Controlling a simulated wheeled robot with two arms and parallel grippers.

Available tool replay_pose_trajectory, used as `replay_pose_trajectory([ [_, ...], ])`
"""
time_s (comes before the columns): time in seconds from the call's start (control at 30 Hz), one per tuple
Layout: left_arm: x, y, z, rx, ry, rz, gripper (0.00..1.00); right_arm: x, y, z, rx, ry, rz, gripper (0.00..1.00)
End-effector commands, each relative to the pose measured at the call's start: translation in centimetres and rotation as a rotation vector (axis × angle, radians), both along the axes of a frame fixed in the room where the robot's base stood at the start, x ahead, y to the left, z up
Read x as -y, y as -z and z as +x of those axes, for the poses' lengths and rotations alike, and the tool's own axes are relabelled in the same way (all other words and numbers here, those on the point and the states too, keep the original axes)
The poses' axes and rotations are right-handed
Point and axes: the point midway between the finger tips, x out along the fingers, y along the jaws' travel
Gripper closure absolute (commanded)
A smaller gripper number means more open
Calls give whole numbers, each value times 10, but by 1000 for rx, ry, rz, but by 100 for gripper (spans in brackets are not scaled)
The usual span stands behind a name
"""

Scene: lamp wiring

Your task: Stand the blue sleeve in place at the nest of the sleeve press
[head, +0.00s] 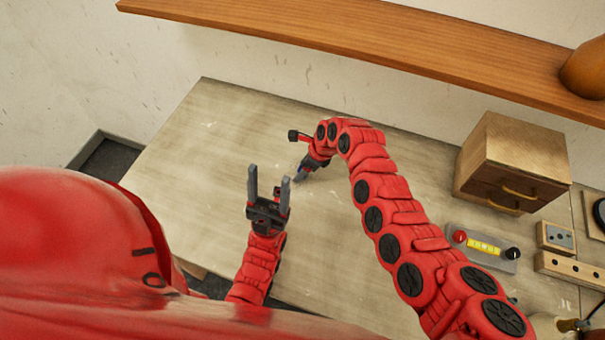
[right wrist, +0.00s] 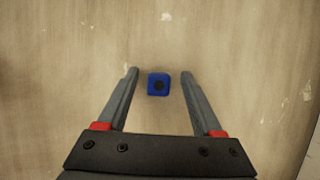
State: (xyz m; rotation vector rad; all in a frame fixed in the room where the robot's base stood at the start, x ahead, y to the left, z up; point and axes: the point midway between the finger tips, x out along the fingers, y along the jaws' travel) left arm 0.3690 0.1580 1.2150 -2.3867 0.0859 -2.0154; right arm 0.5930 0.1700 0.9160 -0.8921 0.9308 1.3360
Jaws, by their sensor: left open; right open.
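The blue sleeve (right wrist: 158,86) is a small blue block with a dark round hole in its top face. In the right wrist view it is on the wooden table between the fingers of my right gripper (right wrist: 160,73), with a gap on both sides. That gripper is open; in the head view it (head: 302,174) points down near the middle of the table, and the sleeve cannot be made out clearly there. My left gripper (head: 268,172) is open and empty, fingers pointing away, left of the right one. I cannot identify the sleeve press or its nest with certainty.
The table (head: 200,150) is bare on its left. At the right are a drawer box (head: 515,155), a grey control box (head: 482,247) with red and black knobs, and wooden blocks with holes (head: 570,268). A wooden shelf (head: 380,45) runs along the wall.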

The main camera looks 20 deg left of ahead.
Motion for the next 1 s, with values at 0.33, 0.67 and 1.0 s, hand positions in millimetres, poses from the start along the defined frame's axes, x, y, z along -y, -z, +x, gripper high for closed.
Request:
replay_pose_trajectory([
  [0.33,0,-2,0,0,0,0,39,0,-1,0,0,-1,0,78],
  [0.67,0,-2,0,0,0,0,39,0,-1,0,-1,-1,-1,100],
  [1.0,0,-11,0,0,0,0,39,0,-13,0,0,-1,0,100],
])
